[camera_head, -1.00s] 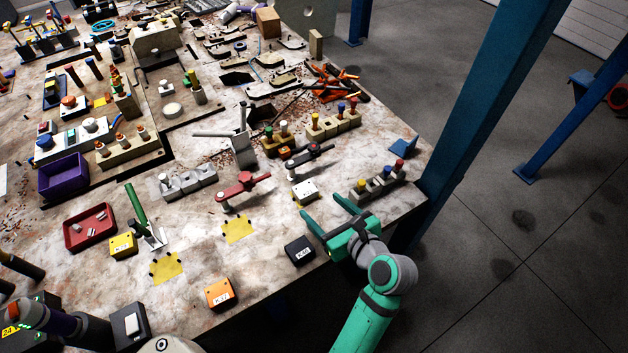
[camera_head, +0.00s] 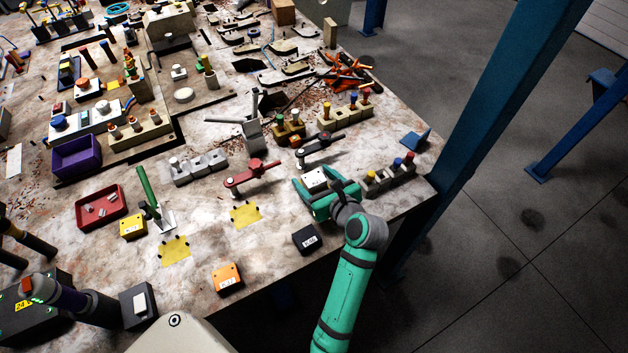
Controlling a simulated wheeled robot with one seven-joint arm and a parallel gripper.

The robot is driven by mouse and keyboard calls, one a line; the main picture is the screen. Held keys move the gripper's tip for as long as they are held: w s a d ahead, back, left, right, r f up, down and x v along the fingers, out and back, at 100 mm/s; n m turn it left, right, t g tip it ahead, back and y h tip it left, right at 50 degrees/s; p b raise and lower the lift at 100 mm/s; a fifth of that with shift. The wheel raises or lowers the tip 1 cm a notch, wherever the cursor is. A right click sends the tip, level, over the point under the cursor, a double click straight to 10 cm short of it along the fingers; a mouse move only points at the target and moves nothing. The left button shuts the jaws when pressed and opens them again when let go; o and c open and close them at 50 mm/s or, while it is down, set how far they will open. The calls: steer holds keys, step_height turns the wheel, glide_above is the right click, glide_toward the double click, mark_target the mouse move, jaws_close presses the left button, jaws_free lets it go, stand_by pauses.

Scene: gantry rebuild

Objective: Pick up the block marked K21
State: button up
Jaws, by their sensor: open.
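My gripper (camera_head: 316,177) is open, with its green fingers pointing away over the table near its right front edge. A small white block (camera_head: 315,180) shows between the fingers; I cannot tell whether they touch it or are at its height. Its marking is too small to read. Other labelled blocks are a black one (camera_head: 307,238) in front of my gripper, an orange one (camera_head: 227,279) near the front edge and a yellow one (camera_head: 132,227) further left. Their labels are not clearly legible, so I cannot tell which is K21.
A red lever clamp (camera_head: 250,175) stands left of my gripper, and a dark one (camera_head: 318,148) just behind. A row of coloured knobs (camera_head: 390,178) is close on the right. A red tray (camera_head: 101,208) and yellow patches (camera_head: 246,216) lie left. A blue post (camera_head: 490,120) rises beyond the table's right edge.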

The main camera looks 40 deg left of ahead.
steer(key=c, duration=1.3)
steer(key=shift+r, duration=0.15)
